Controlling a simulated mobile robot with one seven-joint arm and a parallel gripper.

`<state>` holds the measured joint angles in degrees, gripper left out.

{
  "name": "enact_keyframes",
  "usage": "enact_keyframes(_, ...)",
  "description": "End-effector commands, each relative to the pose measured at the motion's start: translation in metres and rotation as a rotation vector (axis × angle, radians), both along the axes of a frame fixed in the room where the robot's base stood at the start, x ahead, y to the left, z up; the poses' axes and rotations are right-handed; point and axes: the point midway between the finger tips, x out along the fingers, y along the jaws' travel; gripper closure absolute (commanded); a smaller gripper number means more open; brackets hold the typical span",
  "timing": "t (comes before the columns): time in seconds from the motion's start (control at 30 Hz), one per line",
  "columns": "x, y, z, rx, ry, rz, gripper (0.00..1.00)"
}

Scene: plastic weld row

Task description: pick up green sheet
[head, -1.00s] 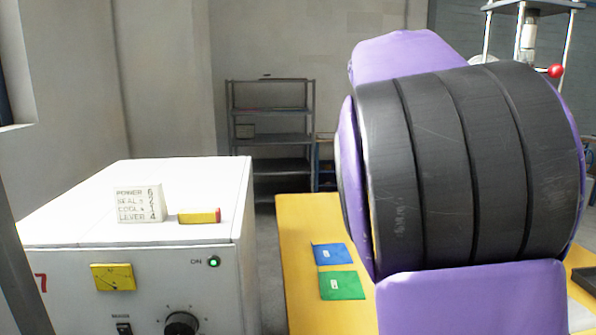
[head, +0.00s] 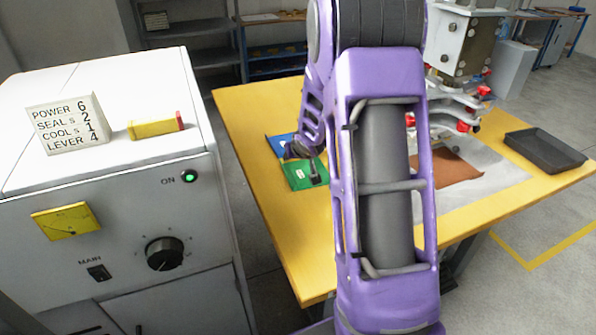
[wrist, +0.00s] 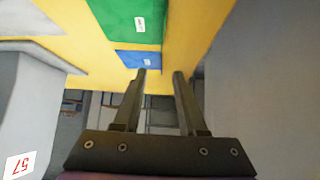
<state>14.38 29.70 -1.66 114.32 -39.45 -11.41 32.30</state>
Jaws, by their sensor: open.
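The green sheet (head: 300,179) lies flat on the yellow table near its left edge, with a small white label. My arm and gripper cover part of it in the head view. In the wrist view the green sheet (wrist: 128,18) is at the top, away from the fingertips. My gripper (wrist: 160,73) is open and empty, its two dark fingers apart. In the head view my gripper (head: 314,172) appears in front of the green sheet; its height above it is hard to tell.
A blue sheet (head: 279,146) lies beside the green one, also in the wrist view (wrist: 138,60). A white control cabinet (head: 60,185) stands left of the yellow table (head: 250,110). A press (head: 465,60), brown sheet (head: 450,168) and black tray (head: 545,150) are at right.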

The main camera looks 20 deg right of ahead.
Motion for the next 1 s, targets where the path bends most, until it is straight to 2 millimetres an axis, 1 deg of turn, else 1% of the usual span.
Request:
enact_keyframes(0.07, 0.002, 0.004, -0.007, 0.008, 0.003, 0.006, 0.59)
enact_keyframes(0.17, 0.013, 0.005, -0.020, 0.009, 0.005, 0.010, 0.59)
enact_keyframes(0.4, 0.050, 0.001, -0.056, 0.008, 0.004, 0.010, 0.59)
enact_keyframes(0.53, 0.068, -0.001, -0.074, 0.007, 0.003, 0.008, 0.59)
enact_keyframes(0.67, 0.080, -0.003, -0.083, 0.007, 0.002, 0.008, 0.59)
enact_keyframes(0.87, 0.088, -0.004, -0.092, 0.006, 0.002, 0.008, 0.59)
enact_keyframes(1.0, 0.102, -0.006, -0.108, 0.006, 0.003, 0.008, 0.59)
